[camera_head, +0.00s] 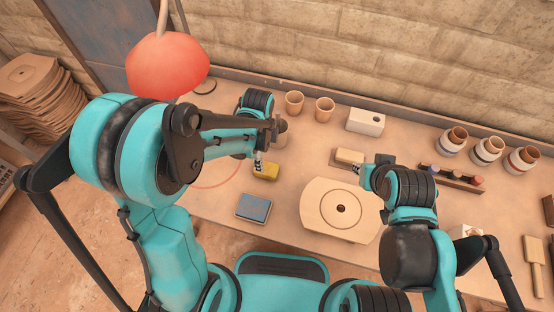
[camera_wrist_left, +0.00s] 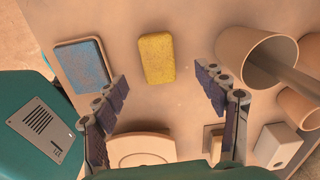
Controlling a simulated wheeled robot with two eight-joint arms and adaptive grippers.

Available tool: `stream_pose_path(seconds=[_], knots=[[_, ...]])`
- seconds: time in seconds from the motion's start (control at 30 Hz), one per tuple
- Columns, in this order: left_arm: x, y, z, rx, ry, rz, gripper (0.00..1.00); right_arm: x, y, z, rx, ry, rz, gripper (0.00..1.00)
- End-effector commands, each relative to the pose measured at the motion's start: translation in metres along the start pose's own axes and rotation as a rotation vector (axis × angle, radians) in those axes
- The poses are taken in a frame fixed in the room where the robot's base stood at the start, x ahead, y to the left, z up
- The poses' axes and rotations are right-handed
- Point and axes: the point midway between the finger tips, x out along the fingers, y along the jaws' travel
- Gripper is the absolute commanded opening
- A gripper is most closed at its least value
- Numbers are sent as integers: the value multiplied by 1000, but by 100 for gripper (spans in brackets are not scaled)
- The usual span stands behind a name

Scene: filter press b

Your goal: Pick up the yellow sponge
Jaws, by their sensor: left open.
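The yellow sponge (camera_head: 266,172) lies flat on the table left of centre in the head view. In the left wrist view the yellow sponge (camera_wrist_left: 157,58) is fully visible, beyond and roughly centred between the spread fingertips. My left gripper (camera_head: 258,160) is over the table beside the sponge, partly hidden by its own arm. In the wrist view my left gripper (camera_wrist_left: 162,80) is open with nothing between its fingers. My right gripper (camera_head: 366,172) is near a light wooden block (camera_head: 349,157), and its fingers are too small to read.
A blue pad in a tray (camera_head: 254,208) lies in front of the sponge. A round-holed wooden board (camera_head: 341,209) is to the right. Cups (camera_head: 294,103) and a white block (camera_head: 365,122) stand behind. In the wrist view a cup holding a tool (camera_wrist_left: 246,62) is close to the right finger.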

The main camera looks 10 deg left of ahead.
Motion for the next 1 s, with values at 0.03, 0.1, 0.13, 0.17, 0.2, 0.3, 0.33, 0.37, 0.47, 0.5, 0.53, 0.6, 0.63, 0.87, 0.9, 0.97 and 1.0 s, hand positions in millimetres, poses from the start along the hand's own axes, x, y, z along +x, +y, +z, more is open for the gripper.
stream_pose_path(seconds=[0.03,0.1,0.13,0.17,0.2,0.3,0.33,0.37,0.47,0.5,0.53,0.6,0.63,0.87,0.9,0.97,1.0], knots=[[7,-1,-2,36,-1,14,72,0,0,0,0,0,0,23],[13,-1,-4,69,-1,24,72,1,0,1,0,0,0,23],[16,-1,-4,76,-1,27,72,1,0,1,0,0,0,23],[19,-1,-4,81,-1,28,72,2,0,2,0,0,0,23],[23,-1,-4,84,-1,29,72,4,0,3,0,0,0,23],[35,0,-4,83,-1,29,72,8,0,6,0,0,0,23],[38,0,-4,83,-1,29,72,9,0,7,0,0,0,23],[41,0,-4,82,-1,28,72,10,0,8,0,0,0,23],[49,2,-4,82,-1,28,72,13,0,10,0,0,0,23],[54,2,-5,81,-1,28,72,16,0,11,0,0,0,23],[58,3,-5,81,-1,28,72,18,0,13,0,0,0,23],[70,6,-5,81,-1,28,72,23,0,17,0,0,0,23],[75,7,-6,81,-1,28,72,26,0,19,0,0,0,23],[92,7,-5,80,-1,27,72,30,0,22,0,0,0,23],[91,7,-5,80,-1,27,72,29,0,21,0,0,0,23],[90,7,-5,80,-1,27,72,29,0,21,0,0,0,23],[90,7,-5,80,-1,27,69,29,0,21,0,0,0,23]])
